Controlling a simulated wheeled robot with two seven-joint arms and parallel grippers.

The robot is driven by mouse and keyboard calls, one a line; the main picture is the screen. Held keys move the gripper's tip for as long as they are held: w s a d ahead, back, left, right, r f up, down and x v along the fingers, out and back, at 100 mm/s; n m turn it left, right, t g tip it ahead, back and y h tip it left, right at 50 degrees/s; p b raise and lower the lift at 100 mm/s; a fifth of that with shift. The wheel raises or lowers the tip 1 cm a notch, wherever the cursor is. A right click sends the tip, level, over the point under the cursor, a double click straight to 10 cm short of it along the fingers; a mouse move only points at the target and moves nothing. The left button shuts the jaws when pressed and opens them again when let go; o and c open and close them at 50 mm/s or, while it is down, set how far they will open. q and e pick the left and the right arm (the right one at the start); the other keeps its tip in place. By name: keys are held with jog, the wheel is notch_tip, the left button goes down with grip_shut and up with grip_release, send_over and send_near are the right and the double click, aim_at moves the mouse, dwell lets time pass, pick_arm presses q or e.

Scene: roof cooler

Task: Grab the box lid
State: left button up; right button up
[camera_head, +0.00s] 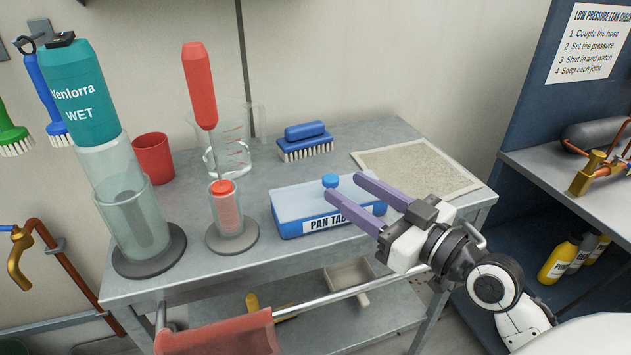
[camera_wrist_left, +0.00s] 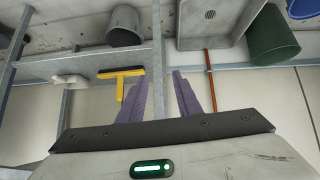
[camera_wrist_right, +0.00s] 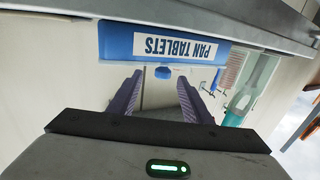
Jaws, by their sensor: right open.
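The box (camera_head: 325,224) is blue, labelled PAN TABLETS, and sits on the grey metal bench top. Its pale lid (camera_head: 300,200) is on it and carries a small round blue knob (camera_head: 330,181). My right gripper (camera_head: 346,186) is open over the right part of the lid, its purple fingertips close to the knob. In the right wrist view the knob (camera_wrist_right: 163,72) shows just beyond the gap between the fingertips (camera_wrist_right: 160,77); contact cannot be told. My left gripper (camera_wrist_left: 159,79) is open and empty, outside the head view.
A glass cylinder with a red-topped plunger (camera_head: 228,212) stands left of the box, and a larger one with a teal Venlorra bottle (camera_head: 130,215) farther left. A blue brush (camera_head: 305,146) and a speckled mat (camera_head: 419,168) lie behind. A rail (camera_head: 330,297) runs along the front.

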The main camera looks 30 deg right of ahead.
aim_at(338, 181)
jog(key=w, duration=0.3)
jog(key=shift+a+r+p, duration=0.25)
jog(key=shift+a+p, duration=0.05)
jog(key=shift+p, duration=0.05)
jog(key=shift+w+f, duration=0.1)
jog(key=shift+w, duration=0.15)
jog(key=w, duration=0.2)
jog(key=w+a+p, duration=0.1)
jog(key=w, duration=0.1)
jog(key=shift+w+a, duration=0.1)
jog(key=shift+w, duration=0.1)
jog(key=shift+w+a, duration=0.1)
jog(key=shift+w, duration=0.45)
pick_arm(q)
jog(key=shift+s+r, duration=0.35)
jog(key=shift+s, duration=0.4)
pick_arm(e)
grip_shut()
